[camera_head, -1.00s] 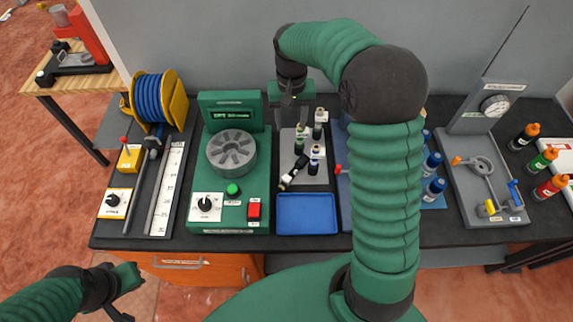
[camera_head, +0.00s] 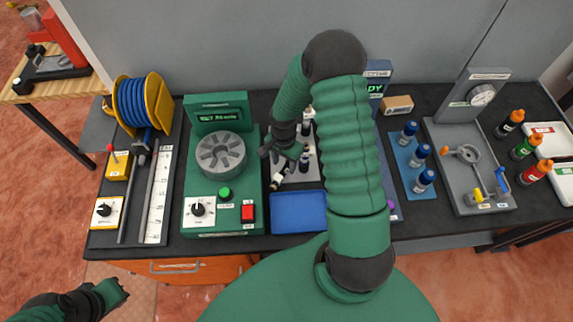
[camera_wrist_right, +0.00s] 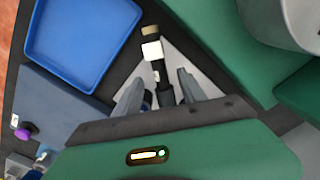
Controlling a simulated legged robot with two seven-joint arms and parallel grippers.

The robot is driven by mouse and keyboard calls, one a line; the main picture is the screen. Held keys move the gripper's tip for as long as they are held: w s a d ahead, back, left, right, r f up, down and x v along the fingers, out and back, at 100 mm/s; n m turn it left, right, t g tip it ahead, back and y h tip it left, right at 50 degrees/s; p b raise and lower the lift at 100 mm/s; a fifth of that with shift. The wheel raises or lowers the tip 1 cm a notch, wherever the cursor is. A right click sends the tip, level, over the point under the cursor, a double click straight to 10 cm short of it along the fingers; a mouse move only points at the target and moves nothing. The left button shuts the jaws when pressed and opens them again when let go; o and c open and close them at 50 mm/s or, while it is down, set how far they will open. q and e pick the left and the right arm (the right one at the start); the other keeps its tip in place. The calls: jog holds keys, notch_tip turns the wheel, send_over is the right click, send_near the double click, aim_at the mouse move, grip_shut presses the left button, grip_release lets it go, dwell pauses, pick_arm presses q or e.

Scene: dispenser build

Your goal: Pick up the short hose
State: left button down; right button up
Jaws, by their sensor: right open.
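The short hose (camera_head: 279,179), a dark piece with a white label and a brass-coloured end, lies on the grey mat (camera_head: 308,173) beside the blue tray. It also shows in the right wrist view (camera_wrist_right: 154,54), reaching back between my fingers. My right gripper (camera_head: 280,163) is over it, open, with one finger on each side in the right wrist view (camera_wrist_right: 160,80). I cannot tell whether the fingers touch it. Other dark fittings stand on the mat, partly hidden by my right arm. My left gripper (camera_head: 118,292) is at the lower left, away from the table.
The empty blue tray (camera_head: 298,212) lies in front of the mat. The green machine (camera_head: 222,175) with a grey rotor stands close on the left. Blue-capped bottles (camera_head: 420,155) and a grey gauge fixture (camera_head: 470,165) are on the right. A hose reel (camera_head: 140,103) stands at the far left.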

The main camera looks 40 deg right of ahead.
aim_at(284, 169)
jog(key=f, duration=0.3)
jog(key=f+p, duration=0.1)
jog(key=shift+d+f, duration=0.25)
jog(key=shift+d, duration=0.1)
jog(key=shift+a+r, duration=0.1)
jog(key=shift+a, duration=0.2)
jog(key=shift+c, duration=0.5)
jog(key=shift+a, duration=0.1)
jog(key=shift+c, duration=1.1)
jog(key=shift+r, duration=0.1)
jog(key=c, duration=0.5)
jog(key=shift+c, duration=1.1)
jog(key=shift+d, duration=0.2)
grip_shut()
